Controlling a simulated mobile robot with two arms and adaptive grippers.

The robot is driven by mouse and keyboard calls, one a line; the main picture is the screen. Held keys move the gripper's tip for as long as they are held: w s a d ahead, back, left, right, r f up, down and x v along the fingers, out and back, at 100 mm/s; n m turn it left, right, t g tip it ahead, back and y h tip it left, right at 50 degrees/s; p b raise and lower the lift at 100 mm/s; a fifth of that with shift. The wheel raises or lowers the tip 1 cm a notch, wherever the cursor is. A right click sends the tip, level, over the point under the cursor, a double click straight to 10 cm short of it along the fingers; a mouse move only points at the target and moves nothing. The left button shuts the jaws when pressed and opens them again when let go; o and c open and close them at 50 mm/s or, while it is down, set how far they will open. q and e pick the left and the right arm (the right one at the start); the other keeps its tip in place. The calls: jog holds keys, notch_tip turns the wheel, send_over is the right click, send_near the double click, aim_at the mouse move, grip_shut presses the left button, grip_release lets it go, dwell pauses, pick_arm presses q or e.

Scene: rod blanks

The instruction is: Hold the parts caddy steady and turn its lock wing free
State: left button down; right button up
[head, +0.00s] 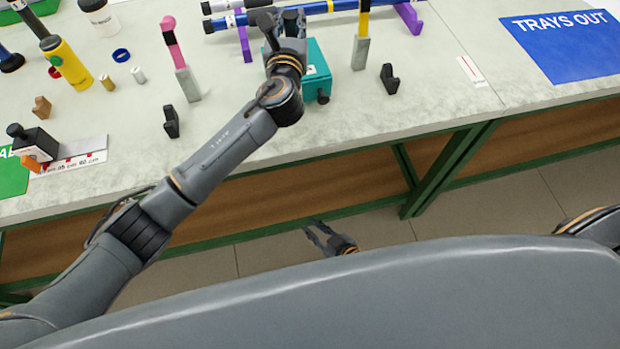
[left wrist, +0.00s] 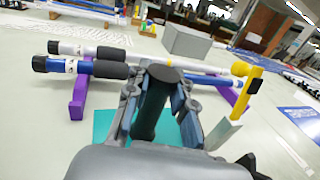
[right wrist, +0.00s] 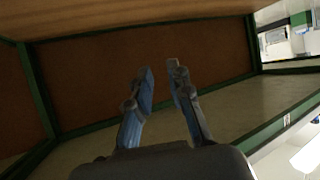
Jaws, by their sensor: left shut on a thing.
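The teal parts caddy (head: 318,72) stands on the bench, partly hidden behind my left gripper in the head view. Its teal top also shows in the left wrist view (left wrist: 112,122). My left gripper (head: 285,20) is shut on the caddy's dark upright handle (left wrist: 153,108), with a finger on each side of it. A small dark knob (head: 323,97) sticks out of the caddy's near side; I cannot tell for sure that it is the lock wing. My right gripper (head: 318,232) is empty and open, low in front of the bench; its spread fingers show in the right wrist view (right wrist: 160,80).
Rods (head: 240,20) lie on purple stands (head: 408,16) behind the caddy. A yellow-and-black tool (head: 362,30) and a pink one (head: 172,38) stand in grey blocks on either side. Small black brackets (head: 171,122) (head: 389,78) stand near the bench's front edge.

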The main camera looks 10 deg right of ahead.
jog(key=s+a+r+n+g+y, duration=0.15)
jog(key=a+n, duration=0.25)
jog(key=a, duration=0.4)
jog(key=w+a+r+n+t+h, duration=0.1)
jog(key=w+a+r+n+h, duration=0.1)
jog(key=r, duration=0.5)
jog(key=w+a+r+n+t+h, duration=0.1)
jog(key=w+a+r+n+h, duration=0.15)
jog(key=r, duration=0.35)
jog(key=w+d+r+m+t+h, duration=0.1)
jog(key=d+r+m+t+h, duration=0.2)
jog(key=r, duration=0.7)
jog(key=w+d+r+m+h, duration=0.2)
jog(key=d+r+m+h, duration=0.3)
jog(key=r, duration=0.5)
jog(key=shift+n+y, duration=0.4)
jog(key=shift+n, duration=0.35)
jog(key=x, duration=1.1)
jog(key=shift+w+d+f, duration=0.2)
jog(key=shift+d+f, duration=0.05)
grip_shut()
